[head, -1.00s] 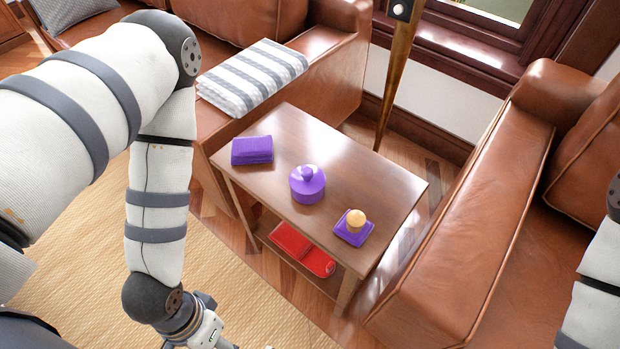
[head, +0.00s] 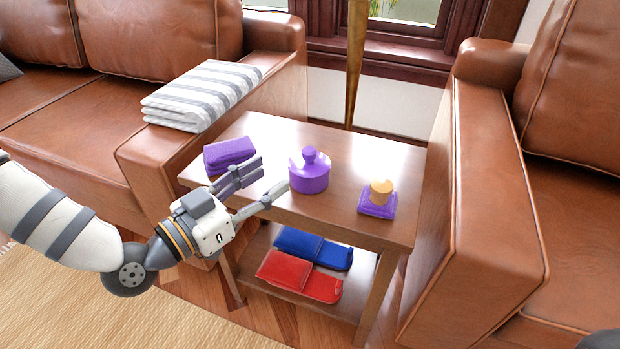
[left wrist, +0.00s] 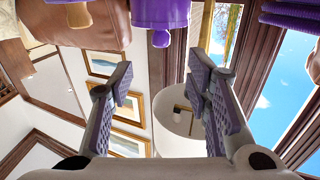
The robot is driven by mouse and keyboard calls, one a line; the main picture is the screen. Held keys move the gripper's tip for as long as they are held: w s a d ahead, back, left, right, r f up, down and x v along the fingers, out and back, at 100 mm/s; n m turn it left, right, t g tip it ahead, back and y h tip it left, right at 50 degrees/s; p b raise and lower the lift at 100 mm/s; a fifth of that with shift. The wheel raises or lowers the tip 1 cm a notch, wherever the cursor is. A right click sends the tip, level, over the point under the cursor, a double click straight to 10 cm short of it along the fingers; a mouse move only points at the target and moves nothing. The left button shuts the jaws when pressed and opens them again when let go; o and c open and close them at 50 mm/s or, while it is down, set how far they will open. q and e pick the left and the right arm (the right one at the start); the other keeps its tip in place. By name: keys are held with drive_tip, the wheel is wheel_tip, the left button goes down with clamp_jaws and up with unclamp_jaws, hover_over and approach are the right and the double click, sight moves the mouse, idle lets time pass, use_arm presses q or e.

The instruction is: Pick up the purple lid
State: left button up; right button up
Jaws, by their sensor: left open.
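The purple lid (head: 309,157) has a round knob and sits on a round purple pot (head: 309,180) on the wooden side table. My left gripper (head: 268,177) is open and empty, just left of the pot, with its fingers pointing towards it. In the left wrist view, which looks upside down, the lid (left wrist: 161,24) is at the top middle with its knob pointing down. The open fingers (left wrist: 165,82) show below it there, apart from it.
On the table (head: 345,215) lie a folded purple cloth (head: 230,154), beside my gripper, and a purple pad (head: 377,204) with a yellow knob-like piece. Red (head: 297,277) and blue (head: 313,248) folded items lie on the lower shelf. Brown leather armrests flank the table.

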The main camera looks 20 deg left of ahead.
sight(304, 154)
use_arm(q)
drive_tip(key=b+x, duration=0.2)
drive_tip(key=x, duration=0.9)
drive_tip(key=shift+w+f+b, duration=0.1)
drive_tip(key=shift+w+b, duration=0.1)
drive_tip(key=shift+b, duration=0.15)
clamp_jaws()
